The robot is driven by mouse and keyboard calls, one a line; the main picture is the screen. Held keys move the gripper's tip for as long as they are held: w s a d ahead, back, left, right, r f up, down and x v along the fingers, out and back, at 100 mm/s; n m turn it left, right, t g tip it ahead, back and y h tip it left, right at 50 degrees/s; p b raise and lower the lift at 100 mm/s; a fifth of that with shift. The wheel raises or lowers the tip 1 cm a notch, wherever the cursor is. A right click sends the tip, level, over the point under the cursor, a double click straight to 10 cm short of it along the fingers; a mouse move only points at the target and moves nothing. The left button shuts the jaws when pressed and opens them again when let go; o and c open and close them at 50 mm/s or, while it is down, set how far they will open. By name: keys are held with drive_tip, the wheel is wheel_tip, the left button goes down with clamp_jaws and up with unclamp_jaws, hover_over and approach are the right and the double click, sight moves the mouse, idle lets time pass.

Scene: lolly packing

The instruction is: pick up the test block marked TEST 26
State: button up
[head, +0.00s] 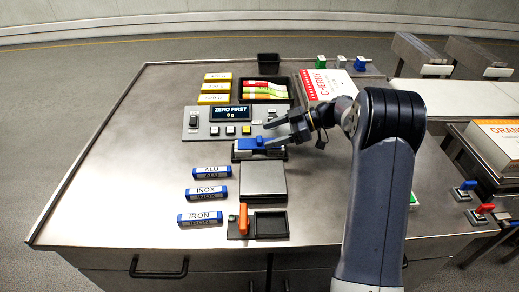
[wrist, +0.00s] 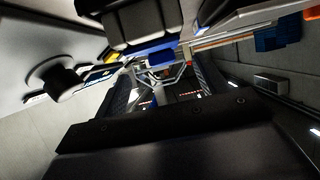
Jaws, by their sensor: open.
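No marking TEST 26 can be read in either view. Three blue blocks with white labels lie at the left of the bench: ALU (head: 211,173), INOX (head: 208,194) and IRON (head: 206,218). A blue piece (head: 250,143) sits in a dark holder (head: 240,155) below the display panel, its label not readable. My gripper (head: 267,134) is open, its fingers pointing left, one reaching over the blue piece; I cannot tell whether it touches. In the wrist view a blue piece (wrist: 162,57) shows beyond my gripper.
A control panel (head: 200,132) reading ZERO FIRST, 0 g, stands behind the holder. A grey plate (head: 262,180) lies in front. Yellow blocks (head: 215,88), a dark cup (head: 268,63) and a CHERRY box (head: 328,84) stand farther back. The bench's left side is clear.

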sight(262, 138)
drive_tip(key=x, duration=0.4)
drive_tip(key=shift+s+a+f, duration=0.2)
drive_tip(key=shift+a, duration=0.05)
drive_tip(key=c, duration=1.3)
